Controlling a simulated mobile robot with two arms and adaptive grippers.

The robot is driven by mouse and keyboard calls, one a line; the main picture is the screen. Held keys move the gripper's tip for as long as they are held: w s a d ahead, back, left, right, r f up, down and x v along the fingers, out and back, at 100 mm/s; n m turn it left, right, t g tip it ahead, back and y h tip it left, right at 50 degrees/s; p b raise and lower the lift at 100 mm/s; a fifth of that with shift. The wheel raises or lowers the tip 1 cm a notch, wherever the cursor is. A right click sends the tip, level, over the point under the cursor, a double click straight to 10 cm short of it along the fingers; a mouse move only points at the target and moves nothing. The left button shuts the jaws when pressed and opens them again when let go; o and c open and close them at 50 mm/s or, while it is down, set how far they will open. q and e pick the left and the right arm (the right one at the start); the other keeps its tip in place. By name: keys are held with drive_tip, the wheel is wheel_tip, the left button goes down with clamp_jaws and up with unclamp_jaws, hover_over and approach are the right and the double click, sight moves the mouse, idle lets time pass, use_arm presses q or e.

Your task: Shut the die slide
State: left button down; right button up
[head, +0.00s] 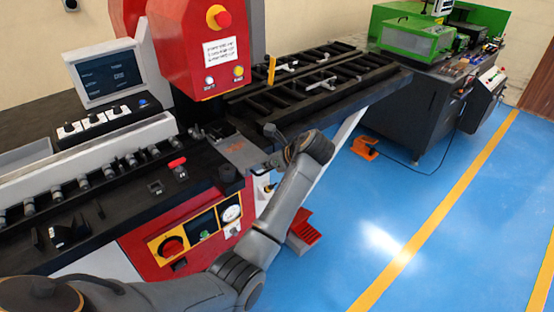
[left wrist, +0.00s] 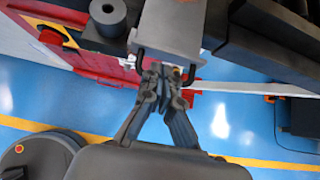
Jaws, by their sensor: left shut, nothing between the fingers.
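The die slide (head: 241,153) is a flat grey plate at the front of the red press, in the middle of the head view. It sticks out past the black bed's front edge. In the left wrist view its grey end (left wrist: 170,35) fills the top middle, with a dark handle bracket below it. My left gripper (head: 277,160) is at the slide's outer end. Its fingers (left wrist: 163,76) are shut and empty, close to the slide's front face between the bracket's sides. I cannot tell whether they touch it. My right gripper is not in view.
The red press head (head: 198,45) rises behind the slide. A black roller frame (head: 310,80) extends to the right. A control panel (head: 203,232) is below the bed, and a red pedal (head: 303,233) is on the floor. Blue floor is clear at right.

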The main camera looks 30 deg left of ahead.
sight(254, 157)
use_arm(q)
drive_tip(key=shift+x, duration=1.6)
drive_tip(key=a+p, duration=0.1)
drive_tip(key=w+a+p, duration=0.1)
drive_tip(key=a+p, duration=0.1)
drive_tip(key=a, duration=0.1)
drive_tip(key=shift+w+a+r, duration=0.1)
drive_tip(key=shift+w+r, duration=0.1)
drive_tip(key=shift+w, duration=0.15)
drive_tip(key=shift+a, duration=0.15)
drive_tip(key=shift+f, duration=0.1)
